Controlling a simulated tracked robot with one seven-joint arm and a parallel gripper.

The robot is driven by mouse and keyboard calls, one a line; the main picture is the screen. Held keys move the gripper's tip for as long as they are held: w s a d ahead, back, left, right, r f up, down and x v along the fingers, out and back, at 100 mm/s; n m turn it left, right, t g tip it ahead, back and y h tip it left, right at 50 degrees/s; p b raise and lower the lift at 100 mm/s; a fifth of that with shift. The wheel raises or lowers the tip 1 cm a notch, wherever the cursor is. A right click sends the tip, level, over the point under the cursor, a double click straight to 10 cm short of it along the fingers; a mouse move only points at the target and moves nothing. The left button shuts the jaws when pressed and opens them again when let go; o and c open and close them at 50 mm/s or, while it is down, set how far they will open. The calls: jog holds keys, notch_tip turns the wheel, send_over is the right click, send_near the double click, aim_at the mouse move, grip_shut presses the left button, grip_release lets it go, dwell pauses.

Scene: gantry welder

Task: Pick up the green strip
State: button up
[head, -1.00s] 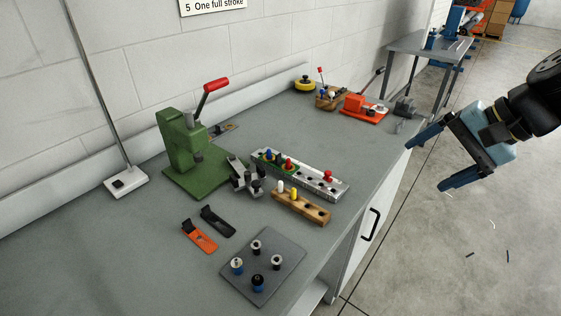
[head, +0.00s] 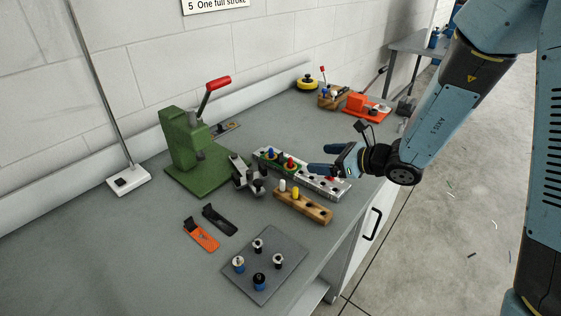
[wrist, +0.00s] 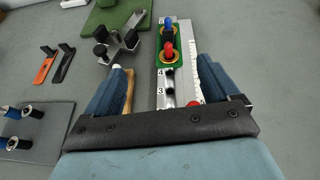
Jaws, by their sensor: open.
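The green strip (head: 280,167) lies on the left half of the long metal rail (head: 330,190), with a blue and a red knob standing up from it. In the wrist view, the green strip (wrist: 162,57) shows just beyond my fingers, near the middle. Numbers are marked on the rail beside holes closer to me. My gripper (head: 322,160) is open and empty above the rail's right half. In the wrist view, my gripper (wrist: 162,72) has one finger on each side of the rail. I cannot tell its exact height above it.
A wooden block (head: 310,208) with white and yellow pegs stands in front of the rail. A grey plate (head: 270,262) with several knobs lies near the front edge.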

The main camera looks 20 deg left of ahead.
aim_at(287, 164)
jog(key=shift+w+a+f+m+t, duration=0.2)
jog(key=shift+f+m, duration=0.1)
jog(key=shift+f, duration=0.25)
jog(key=shift+w+a+f+m+t, duration=0.1)
jog(key=shift+w+a+f+m, duration=0.15)
jog(key=shift+f, duration=0.3)
jog(key=shift+a+f, duration=0.15)
jog(key=shift+f, duration=0.1)
jog(key=x, duration=1.3)
jog(key=shift+w+a, duration=0.1)
jog(key=shift+w, duration=0.15)
jog(key=c, duration=1.2)
jog(key=shift+r, duration=0.1)
